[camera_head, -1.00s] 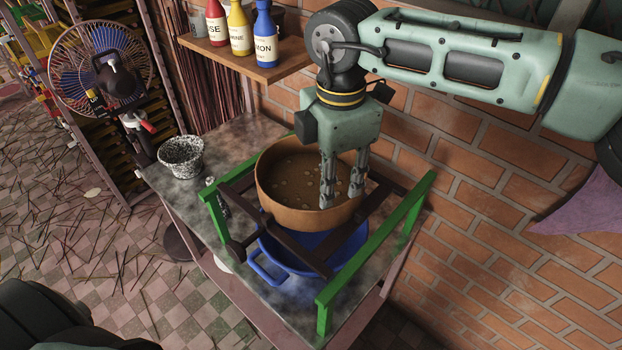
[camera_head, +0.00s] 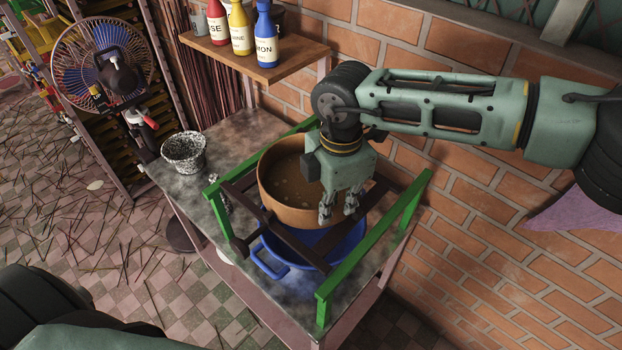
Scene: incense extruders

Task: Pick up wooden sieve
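The wooden sieve (camera_head: 288,214), a round brown tub with small pale spots inside, sits on dark bars of a green-railed frame (camera_head: 372,248). A blue basin (camera_head: 286,268) stands under it. My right gripper (camera_head: 338,214) points down at the sieve's near right rim. Its two fingers are a little apart, and the rim appears to be between or just behind them. I cannot tell whether they touch it. A dark and green part of my body shows at the lower left; the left gripper's fingers are not in view.
The frame stands on a grey-topped table (camera_head: 235,150). A speckled pot (camera_head: 184,152) is at its left corner. A wooden shelf (camera_head: 270,68) with several bottles is above, beside a brick wall (camera_head: 480,225). A fan (camera_head: 103,65) stands at the left.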

